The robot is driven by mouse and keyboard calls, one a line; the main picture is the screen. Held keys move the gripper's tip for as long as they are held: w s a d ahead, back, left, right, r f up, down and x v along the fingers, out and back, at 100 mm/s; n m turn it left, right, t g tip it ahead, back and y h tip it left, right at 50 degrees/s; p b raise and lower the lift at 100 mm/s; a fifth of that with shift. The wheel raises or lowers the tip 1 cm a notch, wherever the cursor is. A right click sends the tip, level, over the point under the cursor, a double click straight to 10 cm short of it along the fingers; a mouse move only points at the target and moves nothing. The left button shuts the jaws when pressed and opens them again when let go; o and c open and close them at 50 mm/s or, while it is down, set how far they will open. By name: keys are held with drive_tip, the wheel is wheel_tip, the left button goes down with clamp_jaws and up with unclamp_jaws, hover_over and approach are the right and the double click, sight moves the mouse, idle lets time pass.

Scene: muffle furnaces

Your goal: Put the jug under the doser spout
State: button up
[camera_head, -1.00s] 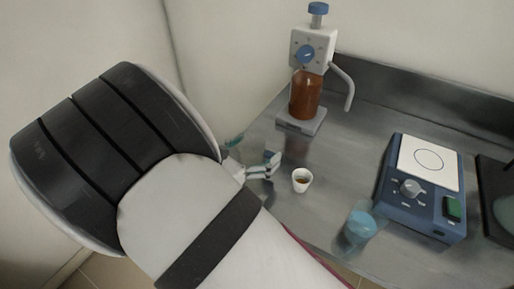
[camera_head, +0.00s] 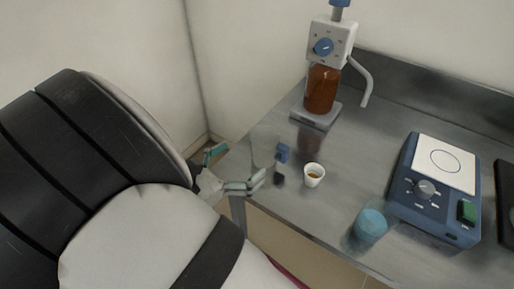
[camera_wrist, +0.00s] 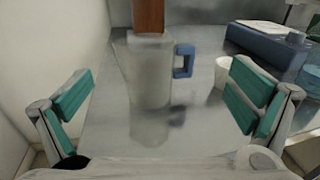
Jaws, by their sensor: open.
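The clear jug (camera_wrist: 148,75) stands upright on the metal bench in the wrist view, its blue handle (camera_wrist: 184,61) on the right side. In the head view the jug (camera_head: 265,147) is faint, with the handle (camera_head: 283,153) at its right. My gripper (camera_head: 232,169) is open at the bench's left edge, on the near-left side of the jug. In the wrist view its teal-padded fingers (camera_wrist: 160,95) are wide apart, with the jug ahead between them, apparently untouched. The doser (camera_head: 322,85) stands behind on a grey base, with a brown bottle and a bent spout (camera_head: 366,88) on its right.
A small white cup (camera_head: 314,175) with brown contents stands just right of the jug. A blue hotplate-like device (camera_head: 435,190) stands at the right. Bare bench lies below the spout. A wall borders the left.

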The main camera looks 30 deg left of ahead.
drive_tip(key=shift+v, duration=1.05)
drive_tip(key=w+d+r+m+g+h+p, duration=0.15)
drive_tip(key=d+r+m+g, duration=0.3)
drive_tip(key=d, duration=0.55)
drive_tip(key=w+d+r+m+g, duration=0.35)
drive_tip(key=d+r+m, duration=0.25)
drive_tip(key=d, duration=0.3)
drive_tip(key=w+d+r+m+g+h+p, duration=0.1)
drive_tip(key=w+d+r+m+g, duration=0.1)
drive_tip(key=d+r+m+g, duration=0.6)
drive_tip(key=s+d+r+m+t+y, duration=0.2)
drive_tip(key=s+d+m+y, duration=0.5)
drive_tip(key=s+d+m, duration=0.7)
drive_tip(key=s+d+t, duration=0.1)
drive_tip(key=d, duration=0.2)
drive_tip(key=shift+d+b, duration=0.2)
drive_tip(key=shift+b, duration=0.15)
